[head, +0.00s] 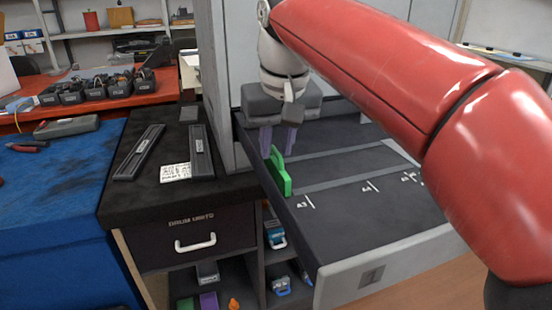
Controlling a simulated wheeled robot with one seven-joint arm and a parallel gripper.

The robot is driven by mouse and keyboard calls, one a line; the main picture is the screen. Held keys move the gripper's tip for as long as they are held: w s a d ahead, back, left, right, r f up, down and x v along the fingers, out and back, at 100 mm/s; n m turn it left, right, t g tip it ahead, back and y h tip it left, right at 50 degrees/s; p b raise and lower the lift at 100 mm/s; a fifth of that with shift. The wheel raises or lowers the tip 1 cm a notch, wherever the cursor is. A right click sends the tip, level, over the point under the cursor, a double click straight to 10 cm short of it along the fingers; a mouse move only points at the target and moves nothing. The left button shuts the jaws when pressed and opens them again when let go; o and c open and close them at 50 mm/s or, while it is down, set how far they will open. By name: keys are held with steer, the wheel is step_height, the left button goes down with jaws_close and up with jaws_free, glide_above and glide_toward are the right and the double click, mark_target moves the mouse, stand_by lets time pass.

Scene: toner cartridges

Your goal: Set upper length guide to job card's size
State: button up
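The green length guide (281,174) stands upright in the pulled-out dark drawer tray (350,218), at its left side. It is near the leftmost white size mark (305,202); more marks (371,187) run off to the right, too small to read surely. My gripper (278,141) points down over the tray, just above and behind the guide. Its two purple fingers are apart with nothing seen between them. I cannot tell whether a finger touches the guide's top. A white card with handwriting (176,172), likely the job card, lies on the dark cabinet top; its text is unreadable here.
Two long black cartridges (140,152) (201,153) lie on the cabinet top beside the card. The grey machine body (216,80) rises left of my gripper. The tray's front panel (385,268) sticks out. My red arm hides the tray's right part.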

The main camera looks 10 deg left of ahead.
jaws_close()
steer(key=shift+w+d+p, duration=0.35)
steer(key=shift+w+d, duration=0.95)
steer(key=shift+d, duration=0.8)
steer(key=shift+w+d+p, duration=0.3)
steer(key=shift+w+d, duration=0.95)
steer(key=shift+d, duration=0.8)
steer(key=shift+w+d+p, duration=0.35)
steer(key=shift+w+d, duration=0.95)
steer(key=shift+d, duration=0.8)
jaws_free()
steer(key=shift+r, duration=0.1)
steer(key=w+p+v, duration=0.1)
steer(key=p+v, duration=0.1)
steer(key=v, duration=0.4)
steer(key=shift+a+r+p, duration=0.35)
steer(key=shift+r, duration=0.15)
